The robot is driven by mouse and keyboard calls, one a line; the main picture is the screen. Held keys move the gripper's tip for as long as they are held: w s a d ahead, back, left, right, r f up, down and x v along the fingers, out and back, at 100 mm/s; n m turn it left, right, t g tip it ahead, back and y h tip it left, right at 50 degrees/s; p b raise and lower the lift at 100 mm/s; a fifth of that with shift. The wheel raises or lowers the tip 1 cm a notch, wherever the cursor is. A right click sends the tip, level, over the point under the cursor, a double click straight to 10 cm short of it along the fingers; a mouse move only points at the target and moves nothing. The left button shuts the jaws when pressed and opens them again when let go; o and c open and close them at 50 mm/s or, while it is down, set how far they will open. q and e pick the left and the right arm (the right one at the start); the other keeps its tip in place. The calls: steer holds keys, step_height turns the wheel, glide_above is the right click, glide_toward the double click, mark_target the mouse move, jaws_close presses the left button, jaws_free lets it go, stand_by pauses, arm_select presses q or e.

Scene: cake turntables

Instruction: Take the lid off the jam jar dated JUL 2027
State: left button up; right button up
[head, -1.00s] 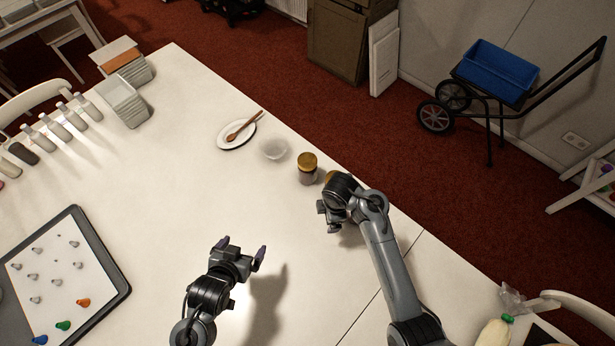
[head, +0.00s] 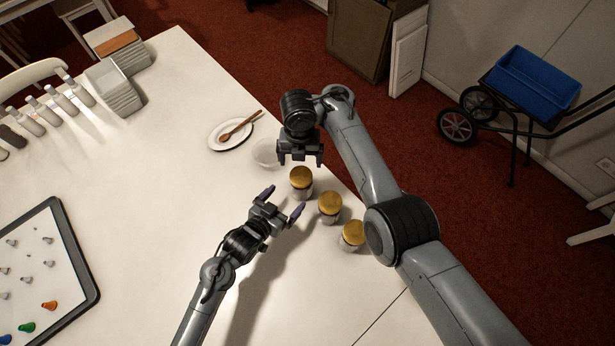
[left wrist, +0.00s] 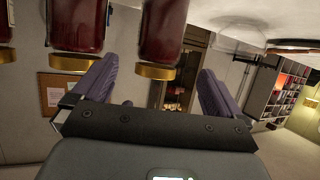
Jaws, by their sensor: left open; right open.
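Three jam jars with gold lids stand upright in a row along the table's edge: the back jar (head: 301,178), the middle jar (head: 330,205) and the front jar (head: 352,235). No date label is readable. My left gripper (head: 283,201) is open and empty, close to the left of the back and middle jars. The left wrist view, upside down, shows two dark red jars (left wrist: 163,30) (left wrist: 76,28) beyond its spread purple fingers, and part of another at the left edge. My right gripper (head: 300,160) is open, pointing down just behind and above the back jar, with no lid in it.
A clear bowl (head: 265,153) and a white plate (head: 231,134) with a wooden spoon (head: 240,126) lie behind the jars. A dark-rimmed tray (head: 82,262) with coloured piping pieces lies at left. The table's middle is clear.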

mark_target(302, 182)
arm_select(q)
steer(key=shift+x, duration=5.15)
steer(key=shift+s, duration=0.1)
arm_select(e)
steer(key=shift+s, duration=0.1)
